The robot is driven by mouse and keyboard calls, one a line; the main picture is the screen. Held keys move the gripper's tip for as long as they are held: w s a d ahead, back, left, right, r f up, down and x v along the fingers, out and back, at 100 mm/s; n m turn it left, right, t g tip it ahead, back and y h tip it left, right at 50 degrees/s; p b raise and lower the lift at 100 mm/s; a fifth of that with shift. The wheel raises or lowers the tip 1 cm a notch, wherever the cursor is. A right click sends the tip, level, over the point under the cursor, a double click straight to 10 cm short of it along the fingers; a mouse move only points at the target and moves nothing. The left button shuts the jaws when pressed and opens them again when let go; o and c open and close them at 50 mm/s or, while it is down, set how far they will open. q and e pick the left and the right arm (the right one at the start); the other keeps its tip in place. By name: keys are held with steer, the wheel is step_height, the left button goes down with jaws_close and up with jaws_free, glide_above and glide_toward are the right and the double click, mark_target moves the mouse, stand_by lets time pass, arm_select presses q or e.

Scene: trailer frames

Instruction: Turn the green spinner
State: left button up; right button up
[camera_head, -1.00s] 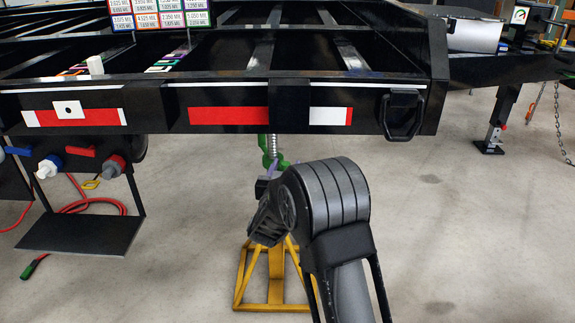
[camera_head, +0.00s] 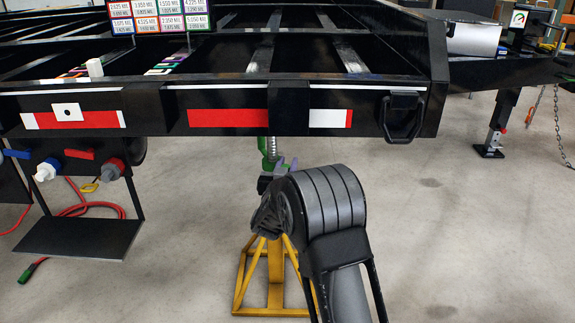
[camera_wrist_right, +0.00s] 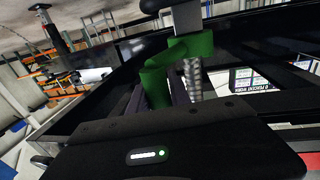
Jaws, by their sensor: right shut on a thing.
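The green spinner (camera_head: 267,147) is under the front black beam in the head view, on a coiled metal screw above a yellow stand. In the right wrist view it is a green bent piece (camera_wrist_right: 155,84) beside the bright threaded screw. My right gripper (camera_head: 281,164) is at the spinner, with its lilac-grey fingers against the green part. It is shut on the spinner; my own wrist hides part of the grip in the head view. My left gripper is in neither view.
The black trailer frame (camera_head: 160,99) spans the area above my right gripper. The yellow stand (camera_head: 243,280) is below. A black shelf (camera_head: 80,237) with hoses and connectors hangs at left. The floor at right is clear up to a jack leg (camera_head: 497,120).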

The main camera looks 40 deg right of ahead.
jaws_close()
stand_by(0.7)
